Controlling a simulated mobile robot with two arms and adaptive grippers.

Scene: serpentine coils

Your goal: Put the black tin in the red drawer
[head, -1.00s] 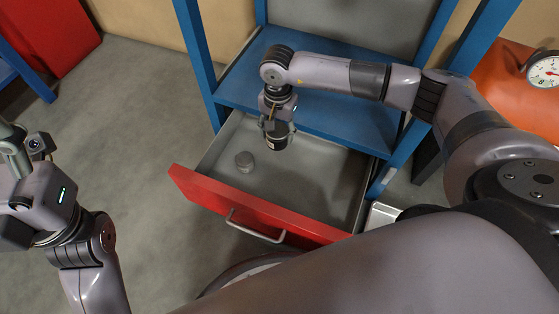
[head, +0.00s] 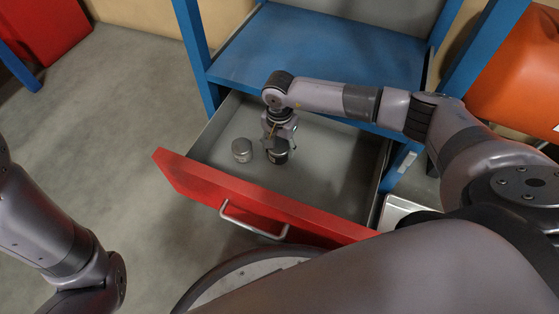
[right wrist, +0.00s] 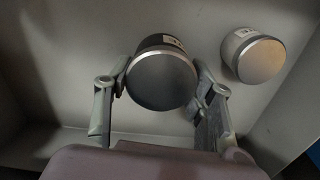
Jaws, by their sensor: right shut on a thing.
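The black tin (head: 279,157) is low inside the open red drawer (head: 225,190) in the head view. My right gripper (head: 277,143) is over it from above and shut on it. In the right wrist view the tin (right wrist: 161,80), dark-sided with a grey top and a small pale label, sits between the two fingers of the gripper (right wrist: 160,100). I cannot tell for sure whether its base touches the drawer floor. My left arm shows at the left edge of the head view, with its gripper out of the picture.
A silver-grey tin (head: 242,150) stands in the drawer left of the black tin, apart from it, also in the right wrist view (right wrist: 252,56). The blue shelf (head: 320,50) is above and behind the drawer. The drawer's right part is clear. An orange tank (head: 520,80) is at right.

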